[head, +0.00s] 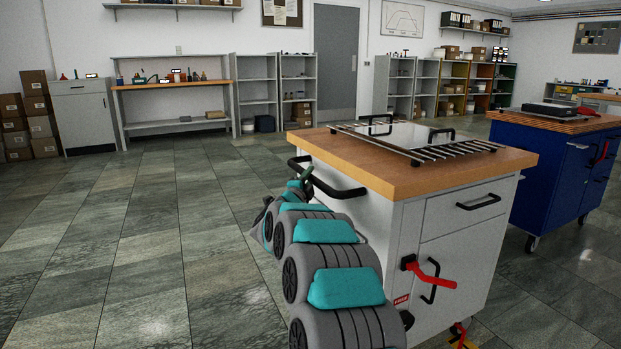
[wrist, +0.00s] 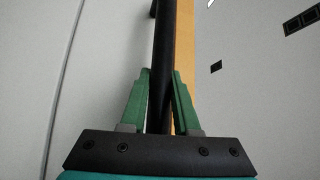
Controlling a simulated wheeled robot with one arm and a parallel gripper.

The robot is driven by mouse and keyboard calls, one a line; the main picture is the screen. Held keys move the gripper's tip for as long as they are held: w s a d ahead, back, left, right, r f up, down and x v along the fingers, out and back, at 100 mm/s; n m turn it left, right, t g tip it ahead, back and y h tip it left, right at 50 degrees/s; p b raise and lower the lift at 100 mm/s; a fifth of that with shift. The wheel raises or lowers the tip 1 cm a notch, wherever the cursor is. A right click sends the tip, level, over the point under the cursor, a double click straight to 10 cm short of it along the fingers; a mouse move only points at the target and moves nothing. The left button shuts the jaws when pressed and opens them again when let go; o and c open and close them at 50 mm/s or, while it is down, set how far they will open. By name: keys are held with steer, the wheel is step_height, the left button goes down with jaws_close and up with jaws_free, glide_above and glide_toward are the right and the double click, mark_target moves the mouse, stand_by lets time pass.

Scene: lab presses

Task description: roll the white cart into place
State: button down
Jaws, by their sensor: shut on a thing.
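The white cart (head: 380,213) stands in front of me at the centre right, with a wooden top (head: 400,172). A black push handle (head: 330,185) sticks out from its left side. A red lever (head: 432,277) is on the cart's front, and a red and yellow part shows low by the floor. My arm hides part of the cart's left side.
A blue cart (head: 560,170) stands close on the right, with a narrow gap between. A metal rack with a white plate (head: 400,134) lies on the white cart's top. The tiled floor (head: 130,240) at left is clear. Benches, shelves and a door (head: 336,65) line the back wall.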

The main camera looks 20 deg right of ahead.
steer(key=a+r+b+v, duration=0.1)
steer(key=b+v, duration=0.1)
steer(key=v, duration=0.9)
steer(key=shift+w+a+r, duration=0.2)
steer(key=shift+a+r, duration=0.15)
steer(key=c, duration=0.9)
jaws_free()
steer(key=shift+w, duration=0.1)
steer(key=shift+o, duration=1.2)
steer(key=v, duration=0.7)
steer(key=shift+s+a, duration=0.2)
steer(key=shift+s, duration=0.2)
